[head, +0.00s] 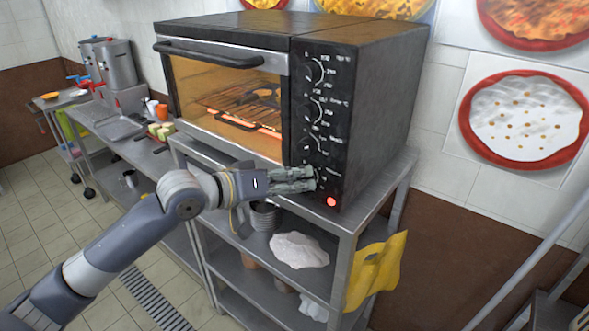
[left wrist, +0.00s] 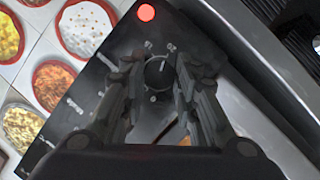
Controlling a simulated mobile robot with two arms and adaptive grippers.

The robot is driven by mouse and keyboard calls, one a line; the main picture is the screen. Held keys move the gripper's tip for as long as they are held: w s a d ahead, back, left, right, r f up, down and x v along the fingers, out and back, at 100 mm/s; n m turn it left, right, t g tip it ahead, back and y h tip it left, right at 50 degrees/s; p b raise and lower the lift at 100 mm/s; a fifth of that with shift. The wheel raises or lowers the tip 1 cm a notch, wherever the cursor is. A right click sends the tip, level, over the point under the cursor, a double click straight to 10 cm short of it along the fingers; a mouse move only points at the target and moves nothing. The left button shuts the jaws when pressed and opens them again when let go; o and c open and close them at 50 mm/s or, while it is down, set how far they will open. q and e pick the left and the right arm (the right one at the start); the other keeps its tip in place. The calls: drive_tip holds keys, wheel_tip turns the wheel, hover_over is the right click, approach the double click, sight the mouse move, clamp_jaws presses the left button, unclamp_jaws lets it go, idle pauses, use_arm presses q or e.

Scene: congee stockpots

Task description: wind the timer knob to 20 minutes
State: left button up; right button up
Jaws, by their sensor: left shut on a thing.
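The oven (head: 375,100) stands on a steel shelf unit, with a black control panel (head: 318,55) on its front right carrying a column of knobs. My left gripper (head: 312,179) reaches the bottom of this panel, just above the lit red lamp (head: 331,201), and hides the lowest knob in the head view. In the left wrist view the timer knob (left wrist: 158,72) sits between the fingers of my left gripper (left wrist: 160,78), which is shut on it. My right gripper is out of view.
The oven's glass door (head: 225,105) is closed, with a handle along its top. The shelf (head: 345,222) edge lies below my gripper, and a yellow cloth (head: 377,270) hangs at its right corner. Steel pots (head: 117,65) stand on the counter at the left.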

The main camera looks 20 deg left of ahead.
use_arm(q)
drive_tip(key=shift+m+y+p, duration=0.4)
drive_tip(key=shift+m+p, duration=0.1)
drive_tip(key=shift+p, duration=0.15)
drive_tip(key=o, duration=1.1)
drive_tip(key=shift+c, duration=0.2)
drive_tip(key=shift+d, duration=0.1)
drive_tip(key=v, duration=1.2)
